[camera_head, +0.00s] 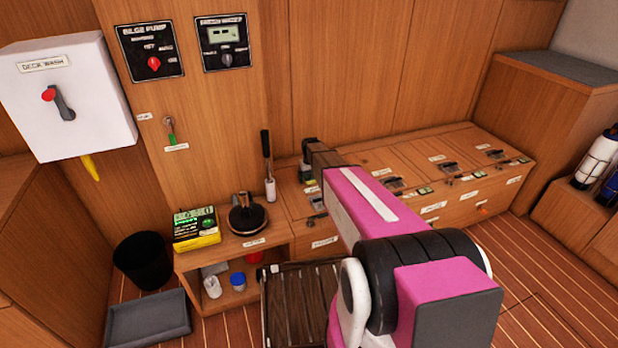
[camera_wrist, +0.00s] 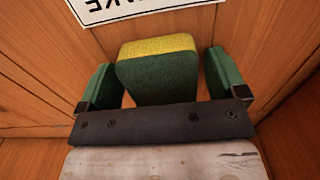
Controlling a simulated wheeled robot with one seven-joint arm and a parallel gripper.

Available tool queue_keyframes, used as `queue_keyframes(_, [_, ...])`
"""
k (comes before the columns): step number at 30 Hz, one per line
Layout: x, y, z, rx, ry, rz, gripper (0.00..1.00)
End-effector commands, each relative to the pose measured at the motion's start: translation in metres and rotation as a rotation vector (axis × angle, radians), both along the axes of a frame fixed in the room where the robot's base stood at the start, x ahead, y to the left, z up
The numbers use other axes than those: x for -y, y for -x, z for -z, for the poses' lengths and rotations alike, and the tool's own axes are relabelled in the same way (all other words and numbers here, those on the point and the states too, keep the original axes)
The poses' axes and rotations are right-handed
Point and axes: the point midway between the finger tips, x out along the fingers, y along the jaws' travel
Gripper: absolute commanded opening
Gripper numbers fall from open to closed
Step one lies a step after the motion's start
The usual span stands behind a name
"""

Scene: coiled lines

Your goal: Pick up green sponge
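The green sponge (camera_wrist: 155,75), dark green with a yellow layer along its top, shows in the middle of the wrist view. My gripper (camera_wrist: 160,60) has one green-padded finger on each side of it. Narrow gaps show between the fingers and the sponge, so the gripper looks open and not closed on it. Whether the sponge lies fully between the fingertips or just beyond them I cannot tell. In the head view my pink arm reaches to the back wall, and the sponge is not clearly seen there.
Low wooden lockers (camera_head: 425,165) with latches and labels run along the back wall. A small shelf holds a yellow-green box (camera_head: 196,229) and a round dark item (camera_head: 247,216). A dark bin (camera_head: 143,260), grey tray (camera_head: 148,318) and slatted grate (camera_head: 295,305) stand below.

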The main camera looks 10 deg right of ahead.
Motion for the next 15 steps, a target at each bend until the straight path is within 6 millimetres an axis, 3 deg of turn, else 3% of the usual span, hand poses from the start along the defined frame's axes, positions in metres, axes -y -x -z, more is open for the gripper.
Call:
queue_keyframes(1, [0.0000, 0.0001, -0.0001, 0.000, 0.000, 0.000, 0.73])
queue_keyframes(3, [0.0000, 0.0001, -0.0002, 0.000, 0.000, 0.000, 0.50])
queue_keyframes(4, [0.0000, 0.0001, -0.0002, 0.000, 0.000, 0.000, 0.46])
queue_keyframes(15, [0.0000, 0.0001, -0.0014, 0.000, 0.000, 0.000, 0.43])
